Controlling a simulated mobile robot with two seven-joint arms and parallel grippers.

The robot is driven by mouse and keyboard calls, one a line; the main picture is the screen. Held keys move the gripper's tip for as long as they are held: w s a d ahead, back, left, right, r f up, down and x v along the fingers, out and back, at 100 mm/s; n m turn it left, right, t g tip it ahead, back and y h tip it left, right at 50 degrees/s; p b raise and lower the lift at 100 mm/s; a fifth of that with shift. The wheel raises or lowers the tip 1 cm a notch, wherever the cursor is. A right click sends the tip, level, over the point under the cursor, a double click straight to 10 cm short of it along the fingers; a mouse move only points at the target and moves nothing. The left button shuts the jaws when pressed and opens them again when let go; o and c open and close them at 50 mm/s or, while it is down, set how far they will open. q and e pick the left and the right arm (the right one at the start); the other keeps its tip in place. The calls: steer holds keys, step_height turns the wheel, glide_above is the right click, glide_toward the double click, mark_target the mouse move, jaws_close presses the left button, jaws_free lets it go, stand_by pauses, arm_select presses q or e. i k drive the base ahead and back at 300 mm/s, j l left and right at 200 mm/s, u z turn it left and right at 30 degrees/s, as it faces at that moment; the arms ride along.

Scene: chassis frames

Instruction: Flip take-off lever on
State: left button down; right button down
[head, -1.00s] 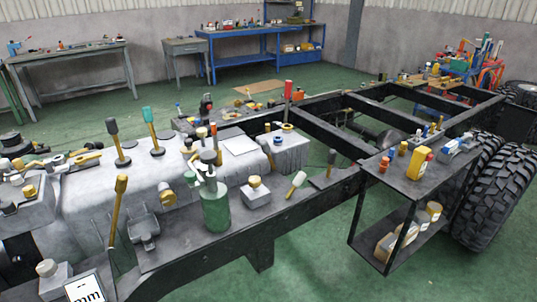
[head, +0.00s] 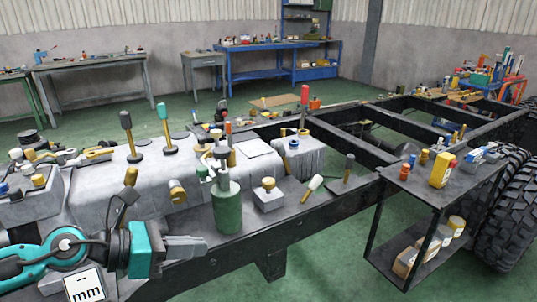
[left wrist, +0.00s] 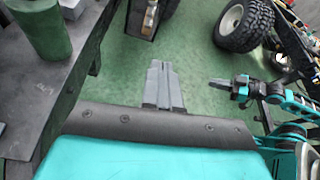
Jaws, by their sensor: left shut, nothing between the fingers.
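Several levers stand on the grey housing of the chassis: a black-handled lever (head: 130,135), a teal-handled lever (head: 165,128) and a red-handled lever (head: 304,108) farther right. The frames do not show which is the take-off lever. My left gripper (head: 203,247) is shut and empty, low by the near frame rail, pointing right and apart from the levers. Its closed fingers show in the left wrist view (left wrist: 158,68) above green floor. My right gripper (left wrist: 222,87) shows small there; its jaws are unclear.
A green bottle (head: 228,205) stands on the rail just beyond my left gripper. A white-tipped lever (head: 312,188) and a grey box with a yellow cap (head: 268,197) are to its right. A black side shelf (head: 430,184) with containers stands at right. Green floor lies in front.

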mark_target(280, 149)
steer(key=z, duration=0.45)
steer(key=i+z, duration=0.1)
steer(key=z, duration=0.35)
steer(key=i+z, duration=0.1)
steer(key=z, duration=0.85)
steer(key=i+z, duration=0.1)
steer(key=z, duration=0.35)
steer(key=j+z, duration=0.1)
steer(key=z, duration=0.35)
steer(key=j+z, duration=0.1)
steer(key=z, duration=0.35)
steer(key=i+j, duration=0.1)
steer(key=j, duration=0.35)
steer(key=i+j, duration=0.1)
steer(key=j, duration=0.35)
steer(key=j+u, duration=0.15)
steer(key=u, duration=0.3)
steer(key=j+u, duration=0.15)
steer(key=u, duration=0.3)
steer(key=i+j+u, duration=0.1)
steer(key=u, duration=0.85)
steer(key=i+j+u, duration=0.1)
steer(key=u, duration=0.75)
steer(key=i+u, duration=0.1)
steer(key=u, duration=0.35)
steer(key=i+u, duration=0.1)
steer(key=u, duration=0.3)
